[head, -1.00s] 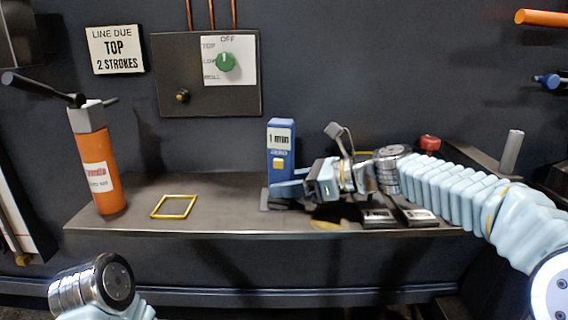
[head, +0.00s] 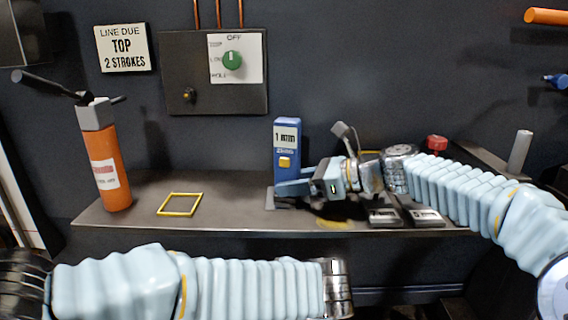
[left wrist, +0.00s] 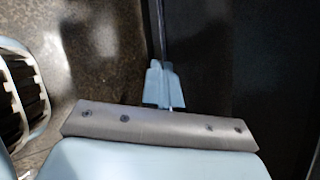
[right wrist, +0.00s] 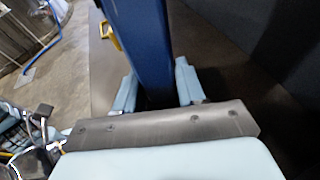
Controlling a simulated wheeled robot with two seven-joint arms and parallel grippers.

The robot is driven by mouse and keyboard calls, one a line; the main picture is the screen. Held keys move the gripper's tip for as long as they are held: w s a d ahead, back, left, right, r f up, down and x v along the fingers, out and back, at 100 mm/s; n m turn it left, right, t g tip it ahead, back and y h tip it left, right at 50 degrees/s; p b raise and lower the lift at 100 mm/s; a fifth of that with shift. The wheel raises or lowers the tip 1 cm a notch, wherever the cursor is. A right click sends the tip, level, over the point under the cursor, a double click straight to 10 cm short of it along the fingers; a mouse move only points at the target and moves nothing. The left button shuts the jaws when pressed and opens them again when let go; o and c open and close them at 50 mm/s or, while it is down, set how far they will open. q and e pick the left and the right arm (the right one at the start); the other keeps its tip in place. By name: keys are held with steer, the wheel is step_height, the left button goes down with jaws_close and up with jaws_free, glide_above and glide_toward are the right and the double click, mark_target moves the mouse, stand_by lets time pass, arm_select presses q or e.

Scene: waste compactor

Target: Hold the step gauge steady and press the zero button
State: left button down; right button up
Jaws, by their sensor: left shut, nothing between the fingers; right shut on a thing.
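The step gauge is a blue upright block (head: 287,160) with a small display at its top and a yellow zero button (head: 285,162) on its front. It stands on the shelf. My right gripper (head: 284,188) is shut around the lower part of the gauge from the right. In the right wrist view the blue gauge body (right wrist: 140,45) rises between the two fingers, and the yellow button (right wrist: 108,35) sticks out on its left side. My left arm crosses the bottom of the head view; its gripper is out of that view. In the left wrist view the left gripper (left wrist: 164,82) is shut and empty.
An orange pump bottle (head: 106,165) and a yellow square frame (head: 180,204) are on the shelf (head: 235,215) left of the gauge. A panel with a green knob (head: 232,60) is on the wall. A red knob (head: 437,143) is behind my right arm.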

mark_target(284, 162)
arm_select(q)
steer(key=s+r+t+y, duration=0.1)
steer(key=r+t+y, duration=0.1)
steer(key=r, duration=0.9)
steer(key=s+r+t+y, duration=0.1)
steer(key=r+t, duration=0.4)
steer(key=r, duration=0.6)
steer(key=shift+s+d+r+y, duration=0.15)
steer(key=shift+s+d+y, duration=0.3)
steer(key=shift+s, duration=0.25)
steer(key=shift+w, duration=0.1)
steer(key=shift+w+d, duration=0.35)
steer(key=shift+w, duration=1.05)
steer(key=shift+w+d, duration=0.3)
steer(key=shift+w, duration=1.1)
steer(key=shift+w+d, duration=0.35)
steer(key=shift+w, duration=1.05)
steer(key=shift+w+d, duration=0.15)
steer(key=shift+w, duration=0.25)
steer(key=shift+w+d, duration=0.1)
steer(key=shift+w, duration=0.4)
steer(key=shift+s, duration=0.15)
steer(key=shift+s+a, duration=0.25)
steer(key=shift+s, duration=0.55)
